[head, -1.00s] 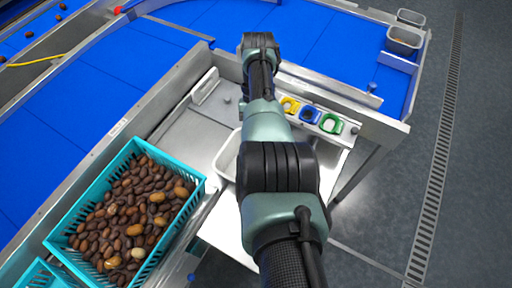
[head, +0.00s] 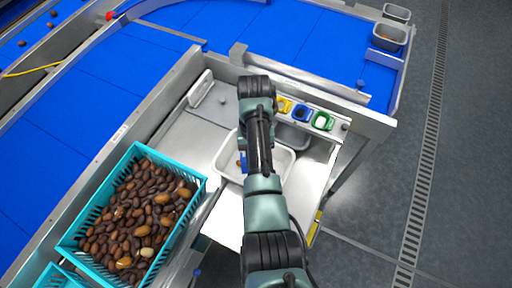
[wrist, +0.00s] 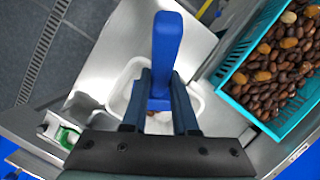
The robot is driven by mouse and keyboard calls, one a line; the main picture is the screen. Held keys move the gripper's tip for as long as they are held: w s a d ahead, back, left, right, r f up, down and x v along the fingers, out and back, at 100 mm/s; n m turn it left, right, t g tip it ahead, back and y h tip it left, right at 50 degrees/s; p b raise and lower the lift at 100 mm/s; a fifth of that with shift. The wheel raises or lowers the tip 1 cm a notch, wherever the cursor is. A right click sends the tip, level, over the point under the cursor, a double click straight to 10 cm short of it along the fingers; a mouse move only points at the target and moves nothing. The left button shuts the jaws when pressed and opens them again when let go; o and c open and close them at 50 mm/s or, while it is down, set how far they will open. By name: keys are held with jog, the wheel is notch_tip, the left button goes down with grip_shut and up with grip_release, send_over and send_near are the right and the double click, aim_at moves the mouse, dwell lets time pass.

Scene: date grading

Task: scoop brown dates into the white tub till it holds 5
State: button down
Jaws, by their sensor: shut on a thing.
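My gripper (wrist: 160,100) is shut on the upright-looking blue handle of a scoop (wrist: 165,50) in the wrist view. A bit of blue also shows beside my arm in the head view (head: 241,160). The white tub (head: 224,160) sits on the metal bench, partly hidden by my arm; it also shows behind the fingers in the wrist view (wrist: 118,97). My gripper is over the tub. The scoop's bowl and the tub's contents are mostly hidden, so I cannot count dates there. Brown dates (head: 125,215) with several lighter ones fill a teal crate (head: 188,212) on the left.
Yellow (head: 284,105), blue (head: 301,113) and green (head: 322,121) pieces line the back of the bench. A grey container (head: 294,136) stands below them. Blue conveyor belts (head: 300,50) run behind and left. A small tray (head: 389,37) is at the top right. Floor lies to the right.

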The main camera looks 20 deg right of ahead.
jog(key=shift+s+a+f+t+p, duration=0.1)
jog(key=shift+s+a+t+p, duration=0.2)
jog(key=shift+s+t+p, duration=0.45)
jog(key=shift+s+a+f+h, duration=0.2)
jog(key=shift+f+h, duration=0.1)
jog(key=shift+f, duration=0.15)
jog(key=shift+s+f+t+p, duration=0.15)
jog(key=shift+s+t+p, duration=0.1)
jog(key=shift+t+p, duration=0.15)
jog(key=s+a+f+t+h+b, duration=0.2)
jog(key=s+f+t+b, duration=0.2)
jog(key=t, duration=0.1)
jog(key=shift+s+f+b, duration=0.15)
jog(key=shift+s+b, duration=0.15)
jog(key=shift+s, duration=0.05)
